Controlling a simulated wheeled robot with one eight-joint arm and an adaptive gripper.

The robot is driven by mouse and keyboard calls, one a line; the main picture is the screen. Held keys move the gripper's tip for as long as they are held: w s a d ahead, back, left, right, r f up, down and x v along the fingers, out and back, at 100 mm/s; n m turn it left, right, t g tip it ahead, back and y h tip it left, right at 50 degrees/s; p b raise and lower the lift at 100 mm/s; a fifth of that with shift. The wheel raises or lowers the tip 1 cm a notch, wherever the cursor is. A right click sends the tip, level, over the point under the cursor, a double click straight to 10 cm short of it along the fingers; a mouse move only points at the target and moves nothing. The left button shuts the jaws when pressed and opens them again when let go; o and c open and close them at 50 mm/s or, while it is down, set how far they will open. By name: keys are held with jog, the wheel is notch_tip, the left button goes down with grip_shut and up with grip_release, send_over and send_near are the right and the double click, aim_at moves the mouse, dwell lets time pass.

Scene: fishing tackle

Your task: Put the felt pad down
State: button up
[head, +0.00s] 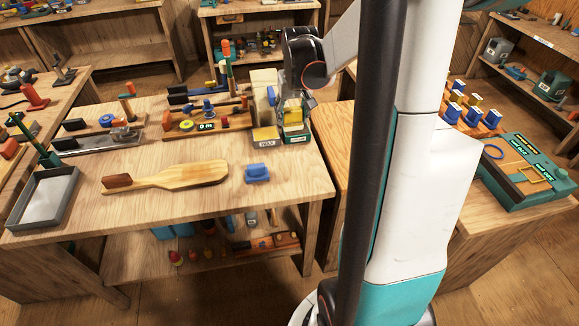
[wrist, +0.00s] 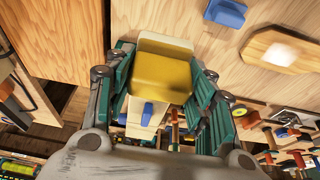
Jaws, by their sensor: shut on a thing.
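What I take to be the felt pad is a yellow block with a pale cream edge (wrist: 162,75), between my gripper's fingers in the wrist view. In the head view its yellow part (head: 292,112) shows at the back right of the wooden workbench (head: 230,200). My gripper (wrist: 160,88) is shut on it from both sides; it also shows in the head view (head: 293,105), pointing down. A labelled green holder (head: 296,137) is directly below the pad in the head view. I cannot tell whether the pad touches it.
A WAX-labelled box (head: 265,144) stands just left of the gripper, with a tall cream block behind it. A blue block (head: 257,173) and a wooden paddle (head: 180,178) lie in front. A grey tray (head: 45,198) is at far left.

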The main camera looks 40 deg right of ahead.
notch_tip(320, 180, down, 19)
jog(key=b, duration=0.6)
jog(key=shift+f+b, duration=0.15)
jog(key=shift+b, duration=0.25)
jog(key=shift+f, duration=0.15)
jog(key=o, duration=1.3)
jog(key=p+v, duration=0.4)
jog(key=v, duration=0.8)
jog(key=shift+r, duration=0.2)
